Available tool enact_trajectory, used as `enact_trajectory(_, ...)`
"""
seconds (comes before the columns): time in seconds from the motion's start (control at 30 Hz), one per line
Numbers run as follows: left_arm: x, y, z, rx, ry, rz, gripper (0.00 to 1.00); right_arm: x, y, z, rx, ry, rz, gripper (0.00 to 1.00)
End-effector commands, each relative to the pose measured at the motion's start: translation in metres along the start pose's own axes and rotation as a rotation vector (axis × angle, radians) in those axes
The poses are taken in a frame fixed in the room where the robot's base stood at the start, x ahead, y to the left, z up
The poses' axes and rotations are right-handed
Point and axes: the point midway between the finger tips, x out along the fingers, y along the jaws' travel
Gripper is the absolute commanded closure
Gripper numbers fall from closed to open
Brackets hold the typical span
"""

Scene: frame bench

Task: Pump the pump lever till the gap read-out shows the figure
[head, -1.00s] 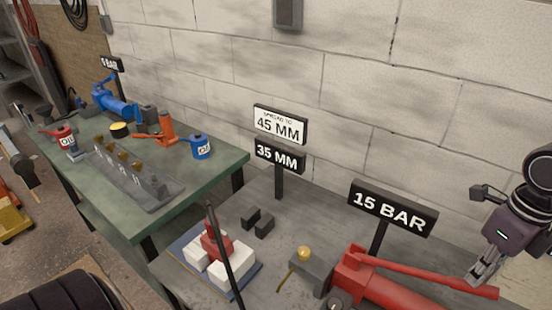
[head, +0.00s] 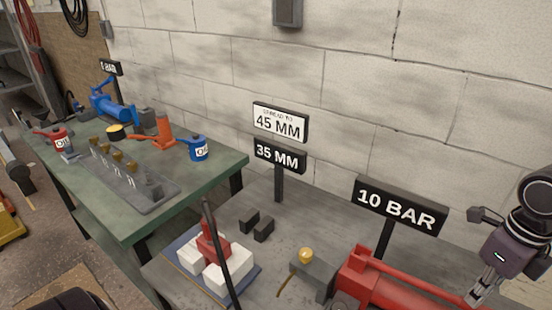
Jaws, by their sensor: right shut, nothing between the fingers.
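The red pump (head: 395,288) stands on the grey bench at the lower right. Its red pump lever (head: 415,276) slopes down to the right. My right gripper (head: 476,297) is shut and empty, its fingertips at the lever's outer end; I cannot tell whether they touch it. The gap read-out (head: 279,155) shows 35 MM. The white sign (head: 280,124) above it reads SPREAD TO 45 MM. The pressure sign (head: 397,207) by the pump reads 10 BAR. A red spreader (head: 212,245) sits between white blocks. My left gripper is not in view.
A brass-knobbed valve block (head: 308,270) stands left of the pump. Two dark blocks (head: 256,224) lie behind the spreader, and a black rod crosses in front of it. The green bench (head: 215,185) at left holds a blue pump, oil cans and a grey tray.

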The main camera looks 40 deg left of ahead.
Motion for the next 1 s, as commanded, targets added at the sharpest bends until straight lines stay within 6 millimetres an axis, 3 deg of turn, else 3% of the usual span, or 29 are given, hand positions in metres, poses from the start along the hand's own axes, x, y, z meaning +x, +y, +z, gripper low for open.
enact_trajectory(0.13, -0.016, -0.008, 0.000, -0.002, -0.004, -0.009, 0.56, -0.025, 0.000, 0.001, 0.000, -0.002, -0.001, 1.00)
enact_trajectory(0.5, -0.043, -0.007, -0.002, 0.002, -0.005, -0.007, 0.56, -0.075, 0.000, 0.000, 0.001, 0.000, -0.001, 1.00)
enact_trajectory(1.0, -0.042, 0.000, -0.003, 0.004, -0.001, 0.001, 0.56, -0.076, 0.000, 0.000, 0.001, 0.001, 0.000, 1.00)
